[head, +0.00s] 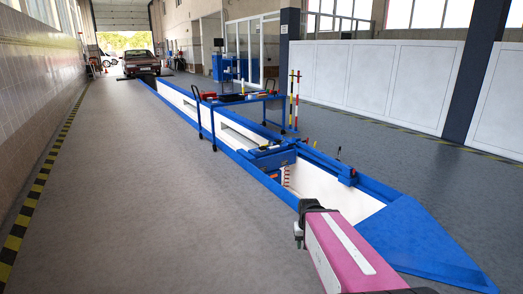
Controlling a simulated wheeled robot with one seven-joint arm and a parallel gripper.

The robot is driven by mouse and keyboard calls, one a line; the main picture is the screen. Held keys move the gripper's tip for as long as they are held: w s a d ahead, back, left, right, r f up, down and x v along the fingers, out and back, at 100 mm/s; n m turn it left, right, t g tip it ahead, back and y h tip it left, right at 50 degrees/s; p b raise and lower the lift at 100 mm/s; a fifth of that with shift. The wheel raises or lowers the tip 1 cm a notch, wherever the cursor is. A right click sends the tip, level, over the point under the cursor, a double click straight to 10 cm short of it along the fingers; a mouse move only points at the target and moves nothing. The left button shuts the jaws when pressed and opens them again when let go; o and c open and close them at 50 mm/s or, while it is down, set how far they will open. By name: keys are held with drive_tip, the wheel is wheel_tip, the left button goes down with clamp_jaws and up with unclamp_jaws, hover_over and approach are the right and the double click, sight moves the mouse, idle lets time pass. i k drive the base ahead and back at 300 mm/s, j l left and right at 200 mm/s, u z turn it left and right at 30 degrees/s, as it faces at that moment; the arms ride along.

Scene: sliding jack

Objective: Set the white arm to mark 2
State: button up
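The blue sliding jack (272,157) spans the pit, with a red-and-white striped scale (286,176) hanging on its near side. I cannot pick out the white arm or read any mark at this distance. A small dark-knobbed lever (338,154) stands on the pit's right rim near the jack. My pink and white arm reaches in from the bottom right. Its dark end (305,222) is over the pit's near left edge in the picture, well short of the jack. I cannot make out the fingers there or anything held.
The long pit has a blue rim (226,153) and white inner walls. A blue cart (239,98) with tools straddles it beyond the jack, near striped poles (294,98). A car (141,63) stands far back. The grey floor at left (120,190) is clear.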

sight(260, 149)
drive_tip(key=i+j+u, duration=0.35)
drive_tip(key=i, duration=0.3)
drive_tip(key=i+j+u, duration=0.35)
drive_tip(key=i, duration=0.35)
drive_tip(key=i+l+u, duration=0.1)
drive_tip(key=i+u, duration=0.25)
drive_tip(key=i, duration=0.35)
drive_tip(key=i+z, duration=0.1)
drive_tip(key=i, duration=0.8)
drive_tip(key=i+j, duration=0.15)
drive_tip(key=i, duration=0.8)
drive_tip(key=i+l+z, duration=0.15)
drive_tip(key=i+z, duration=0.3)
drive_tip(key=i, duration=0.15)
drive_tip(key=i+z, duration=0.4)
drive_tip(key=i, duration=0.15)
drive_tip(key=i+j+z, duration=0.3)
drive_tip(key=i+z, duration=0.15)
drive_tip(key=i+j+z, duration=0.1)
drive_tip(key=i+z, duration=0.15)
drive_tip(key=i, duration=0.2)
drive_tip(key=i+j+z, duration=0.25)
drive_tip(key=i, duration=0.2)
